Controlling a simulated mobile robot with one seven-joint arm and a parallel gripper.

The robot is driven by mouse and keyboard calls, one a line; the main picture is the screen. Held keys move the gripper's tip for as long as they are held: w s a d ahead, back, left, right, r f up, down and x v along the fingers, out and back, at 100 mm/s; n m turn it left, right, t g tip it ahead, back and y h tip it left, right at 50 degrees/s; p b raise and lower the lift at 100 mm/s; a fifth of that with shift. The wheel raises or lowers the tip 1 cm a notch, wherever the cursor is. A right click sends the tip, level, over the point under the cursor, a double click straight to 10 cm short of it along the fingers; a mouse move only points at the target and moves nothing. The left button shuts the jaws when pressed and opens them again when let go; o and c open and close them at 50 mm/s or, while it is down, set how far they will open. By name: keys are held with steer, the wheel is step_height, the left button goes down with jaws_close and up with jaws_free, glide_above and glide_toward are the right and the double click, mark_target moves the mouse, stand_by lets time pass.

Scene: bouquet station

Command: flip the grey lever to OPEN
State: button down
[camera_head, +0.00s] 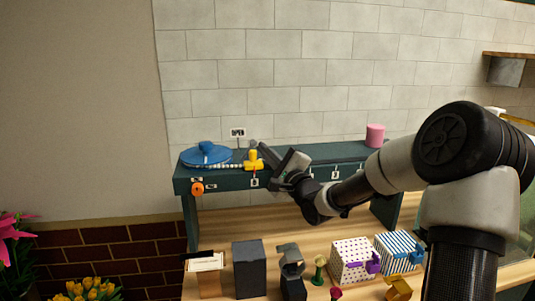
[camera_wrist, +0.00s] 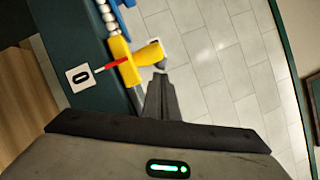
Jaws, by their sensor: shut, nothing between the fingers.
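A yellow valve-like fitting (camera_head: 253,160) stands on the teal shelf, with a small grey part (camera_head: 252,145) at its top; I cannot tell for sure whether this is the grey lever. In the wrist view the yellow fitting (camera_wrist: 124,62) shows a thin red bar (camera_wrist: 110,65) and a white tag (camera_wrist: 80,78) with a black mark beside it. My gripper (camera_head: 263,149) is shut and empty, just right of the fitting. Its fingertips (camera_wrist: 160,82) are close to the fitting's end in the wrist view; contact is unclear. I read no OPEN marking.
A blue round object (camera_head: 206,152) lies left of the fitting on the teal shelf (camera_head: 222,178). A pink cylinder (camera_head: 375,135) stands at the shelf's right. Below are a dark box (camera_head: 249,268) and a dotted box (camera_head: 352,262).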

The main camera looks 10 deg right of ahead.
mark_target(253, 141)
steer(key=shift+r, duration=0.1)
steer(key=shift+a+r+n+p, duration=0.15)
steer(key=shift+n+p, duration=0.2)
steer(key=shift+n, duration=0.05)
steer(key=shift+r, duration=0.15)
steer(key=shift+a+r+n+g+p, duration=0.45)
steer(key=shift+r+n+g+p, duration=0.2)
steer(key=shift+n+p, duration=0.6)
steer(key=shift+a+r+n+p, duration=0.2)
steer(key=shift+r+n+p, duration=0.15)
steer(key=shift+n, duration=0.2)
steer(key=n, duration=0.1)
steer(key=n+g+p, duration=0.1)
steer(key=a+n+g, duration=0.1)
steer(key=shift+a+r+n+p, duration=0.1)
steer(key=shift+r+n+p, duration=0.15)
steer(key=shift+n+p, duration=0.15)
steer(key=n, duration=0.1)
steer(key=n+g+h, duration=0.1)
steer(key=shift+a+r+n+h, duration=0.1)
steer(key=shift+a+n+h, duration=0.2)
steer(key=shift+a+n, duration=0.1)
steer(key=shift+s, duration=0.1)
